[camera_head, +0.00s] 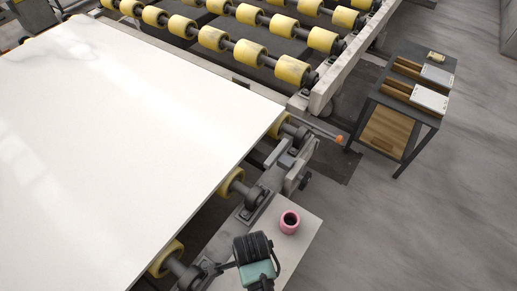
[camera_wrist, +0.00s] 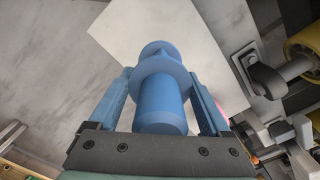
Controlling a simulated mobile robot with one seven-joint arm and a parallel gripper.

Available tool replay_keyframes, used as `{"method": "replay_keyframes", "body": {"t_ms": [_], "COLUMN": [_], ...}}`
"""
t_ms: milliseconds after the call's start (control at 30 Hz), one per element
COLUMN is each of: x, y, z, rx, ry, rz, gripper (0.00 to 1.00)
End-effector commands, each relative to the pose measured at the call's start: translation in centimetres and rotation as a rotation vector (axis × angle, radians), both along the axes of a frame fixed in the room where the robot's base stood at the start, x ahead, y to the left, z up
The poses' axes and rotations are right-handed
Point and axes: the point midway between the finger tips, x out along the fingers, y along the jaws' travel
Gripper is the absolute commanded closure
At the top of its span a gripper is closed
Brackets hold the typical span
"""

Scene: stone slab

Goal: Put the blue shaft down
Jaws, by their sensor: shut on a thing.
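The blue shaft (camera_wrist: 160,100) shows in the wrist view. It has a wide collar and a narrower end pointing away from my gripper. My gripper (camera_wrist: 160,78) is shut on it, with one blue finger on each side. In the wrist view the pale board (camera_wrist: 210,75) lies beyond the shaft; I cannot tell whether they touch. In the head view the end of my arm is at the bottom, over the pale board (camera_head: 306,238). The shaft is not visible there, hidden by my arm.
A pink cup (camera_head: 290,221) with a dark inside stands on the board, right of my arm. A large white slab (camera_head: 110,130) on yellow rollers (camera_head: 232,182) fills the left. A dark cart (camera_head: 400,125) stands at the right. Grey floor (camera_head: 440,220) is clear at lower right.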

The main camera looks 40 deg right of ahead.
Motion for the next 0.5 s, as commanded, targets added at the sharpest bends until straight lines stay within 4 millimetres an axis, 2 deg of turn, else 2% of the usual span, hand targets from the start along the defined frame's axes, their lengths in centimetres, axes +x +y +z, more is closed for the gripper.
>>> {"method": "replay_keyframes", "body": {"t_ms": [100, 267, 500], "x": [0.1, 0.1, 0.2], "y": [0.0, 0.0, 0.0], "z": [-1.7, -3.0, -6.1], "rx": [0.000, -0.001, -0.001], "ry": [-0.001, -0.002, -0.003], "rz": [0.002, 0.003, 0.005], "gripper": [0.96, 0.96, 0.96]}}
